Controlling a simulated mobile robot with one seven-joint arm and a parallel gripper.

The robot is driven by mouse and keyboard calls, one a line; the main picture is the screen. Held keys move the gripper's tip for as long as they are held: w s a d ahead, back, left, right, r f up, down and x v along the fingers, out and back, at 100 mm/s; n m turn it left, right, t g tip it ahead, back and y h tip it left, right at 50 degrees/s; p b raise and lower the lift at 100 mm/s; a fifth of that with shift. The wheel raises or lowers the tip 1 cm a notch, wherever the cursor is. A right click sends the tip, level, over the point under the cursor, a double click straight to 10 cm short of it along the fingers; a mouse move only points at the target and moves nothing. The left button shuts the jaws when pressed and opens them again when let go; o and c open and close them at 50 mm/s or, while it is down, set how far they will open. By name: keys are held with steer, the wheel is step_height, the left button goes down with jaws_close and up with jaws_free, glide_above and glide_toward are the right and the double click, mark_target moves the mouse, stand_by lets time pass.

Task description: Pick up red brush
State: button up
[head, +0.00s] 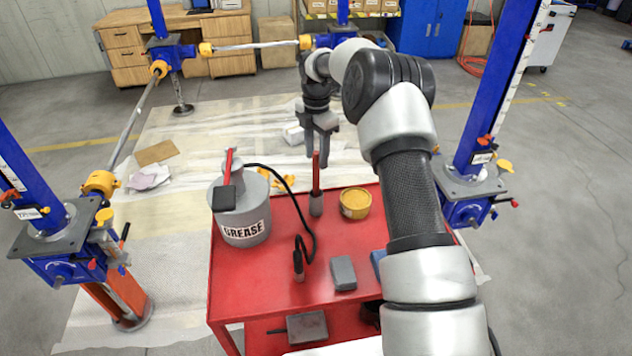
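The red brush (316,177) is upright, with its red handle up and its grey head (316,204) down at the red cart top, near the cart's far edge. My gripper (318,156) points down from above at the upper end of the handle. Its two fingers look apart, one on each side of the handle's top. Whether they touch the handle is too small to tell. The brush's head appears to rest on the cart.
The red cart (262,280) carries a grey grease bucket (243,215) with a black hose (303,218) to the left, a yellow tin (355,203) close on the right, and a grey block (343,272) nearer. Blue jack columns (495,85) stand on both sides.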

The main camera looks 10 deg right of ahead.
mark_target(316, 174)
steer(key=f, duration=0.5)
steer(key=f+p, duration=0.1)
steer(key=f, duration=0.2)
steer(key=shift+w, duration=0.25)
jaws_close()
